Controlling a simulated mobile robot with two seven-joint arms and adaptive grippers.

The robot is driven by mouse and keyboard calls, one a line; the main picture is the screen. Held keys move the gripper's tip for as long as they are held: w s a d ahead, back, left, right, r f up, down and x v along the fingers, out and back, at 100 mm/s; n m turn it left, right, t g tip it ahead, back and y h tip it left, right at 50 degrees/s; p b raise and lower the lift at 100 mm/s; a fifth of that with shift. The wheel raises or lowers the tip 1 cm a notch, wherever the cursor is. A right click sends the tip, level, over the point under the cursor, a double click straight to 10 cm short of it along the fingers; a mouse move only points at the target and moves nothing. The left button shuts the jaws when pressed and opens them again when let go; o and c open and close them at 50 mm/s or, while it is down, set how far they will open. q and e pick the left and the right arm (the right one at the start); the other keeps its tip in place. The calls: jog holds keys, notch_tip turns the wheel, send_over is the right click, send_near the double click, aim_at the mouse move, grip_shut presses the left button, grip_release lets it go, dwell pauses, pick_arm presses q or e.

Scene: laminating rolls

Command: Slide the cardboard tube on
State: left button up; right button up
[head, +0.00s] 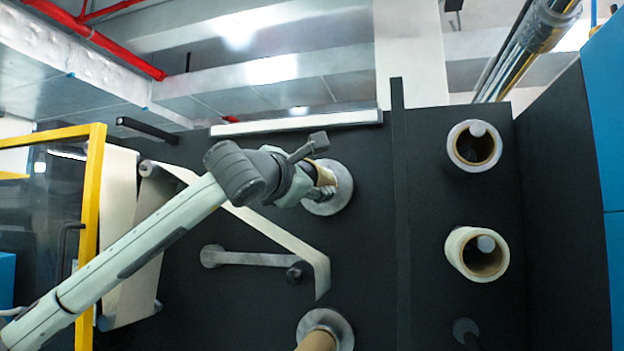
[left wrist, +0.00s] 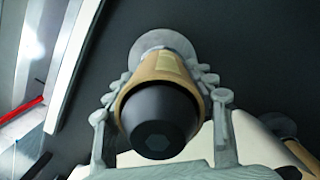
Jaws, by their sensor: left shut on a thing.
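My left gripper (head: 325,182) is shut on a tan cardboard tube (left wrist: 146,70), one finger on each side of it in the left wrist view. The tube is around a black shaft, whose dark hexagonal-socketed end (left wrist: 155,125) sticks out of the tube's near end. A round grey flange (left wrist: 165,42) is behind the tube against the black panel; it also shows in the head view (head: 343,198). I cannot tell whether the tube's far end touches the flange. In the head view the wrist and gripper hide most of the tube. My right gripper is not in view.
Another cardboard tube (head: 317,341) with a grey flange is below. Two pale rolls, upper (head: 458,146) and lower (head: 459,250), are on the panel at right. A pale web (head: 262,223) runs behind my arm. A yellow frame (head: 93,205) stands at left.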

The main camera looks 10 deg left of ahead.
pick_arm(q)
jog(key=o, duration=1.2)
jog(key=shift+o, duration=0.2)
